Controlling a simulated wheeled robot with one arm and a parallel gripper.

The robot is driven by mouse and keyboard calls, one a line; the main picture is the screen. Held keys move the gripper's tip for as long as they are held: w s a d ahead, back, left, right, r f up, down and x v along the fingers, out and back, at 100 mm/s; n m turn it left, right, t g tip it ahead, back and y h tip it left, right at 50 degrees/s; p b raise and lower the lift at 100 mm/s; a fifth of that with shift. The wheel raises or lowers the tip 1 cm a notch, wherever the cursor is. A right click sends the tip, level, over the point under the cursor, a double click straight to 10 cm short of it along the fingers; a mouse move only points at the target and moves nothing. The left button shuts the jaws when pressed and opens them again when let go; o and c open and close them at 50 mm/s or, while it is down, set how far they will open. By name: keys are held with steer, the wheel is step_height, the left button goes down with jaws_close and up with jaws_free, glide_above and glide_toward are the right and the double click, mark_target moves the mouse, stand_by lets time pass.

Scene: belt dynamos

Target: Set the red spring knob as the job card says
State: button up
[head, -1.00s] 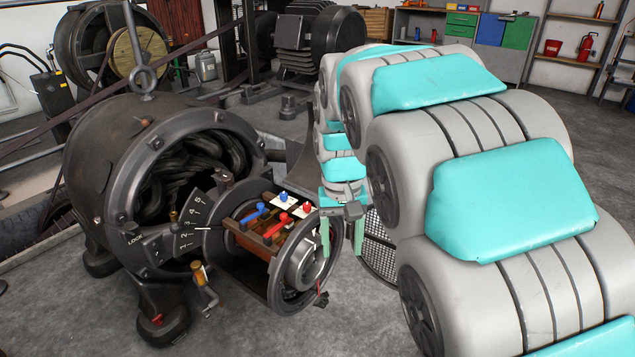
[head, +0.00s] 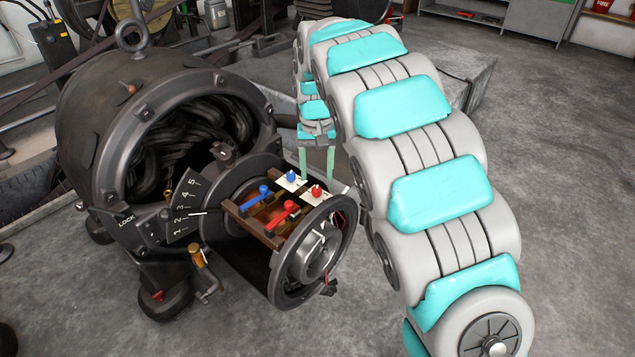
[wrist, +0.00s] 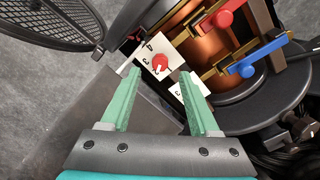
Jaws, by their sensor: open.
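The red spring knob (head: 316,190) sits on a white numbered plate at the right rear of the open round end housing (head: 345,232). In the wrist view, the red knob (wrist: 160,63) shows between and just beyond my fingertips, with a few digits around it. My gripper (head: 317,176) is open, its two green fingers pointing down close behind the knob. In the wrist view, my gripper (wrist: 160,80) holds nothing. Whether a finger touches the plate I cannot tell. A job card is not recognisable in these frames.
A blue knob (head: 291,176) is on the neighbouring white plate. Blue (head: 256,195) and red (head: 280,213) levers lie across the housing beside them. A numbered scale (head: 184,207) and a wooden-handled crank (head: 202,268) are at left. A mesh cover (wrist: 55,22) hangs nearby. Floor in front is clear.

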mark_target(317, 189)
step_height(317, 189, down, 5)
steer(key=shift+r, duration=0.1)
jaws_close()
stand_by(0.6)
